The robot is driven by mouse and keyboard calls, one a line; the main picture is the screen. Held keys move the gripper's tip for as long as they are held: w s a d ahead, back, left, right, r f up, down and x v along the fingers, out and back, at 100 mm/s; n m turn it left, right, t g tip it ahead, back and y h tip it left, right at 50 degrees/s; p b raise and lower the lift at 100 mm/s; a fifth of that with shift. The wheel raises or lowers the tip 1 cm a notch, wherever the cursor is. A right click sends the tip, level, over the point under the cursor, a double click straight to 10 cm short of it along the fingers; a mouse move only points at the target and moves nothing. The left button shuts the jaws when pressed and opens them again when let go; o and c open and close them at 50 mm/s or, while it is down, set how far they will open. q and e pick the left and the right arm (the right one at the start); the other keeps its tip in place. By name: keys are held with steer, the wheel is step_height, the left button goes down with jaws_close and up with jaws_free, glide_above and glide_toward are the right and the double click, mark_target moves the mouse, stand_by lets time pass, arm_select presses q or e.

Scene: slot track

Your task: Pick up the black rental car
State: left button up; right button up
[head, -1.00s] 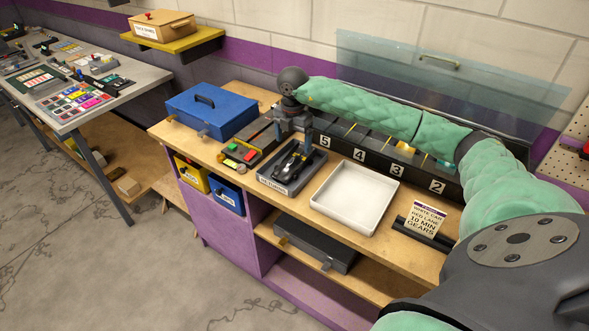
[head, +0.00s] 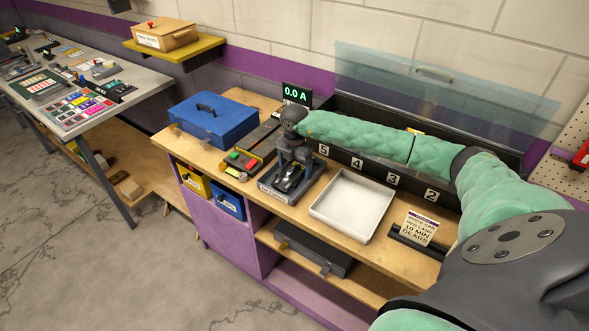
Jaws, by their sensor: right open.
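The black car (head: 287,181) sits in the grey tray labelled like "RETURNS" (head: 272,195) on the wooden bench. My right gripper (head: 289,172) points down right over the car, its fingers low and close around the car's upper part. The gripper is open; it hides part of the car, and I cannot tell whether the fingers touch it. My left gripper is out of the picture.
An empty white tray (head: 322,208) stands right of the car's tray. Left are a device with red and green buttons (head: 243,160) and a blue case (head: 213,130). A black numbered bin row (head: 340,158) lies behind under my right arm. A sign (head: 419,228) stands front right.

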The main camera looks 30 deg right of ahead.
steer(key=shift+f, duration=0.3)
steer(key=c, duration=1.2)
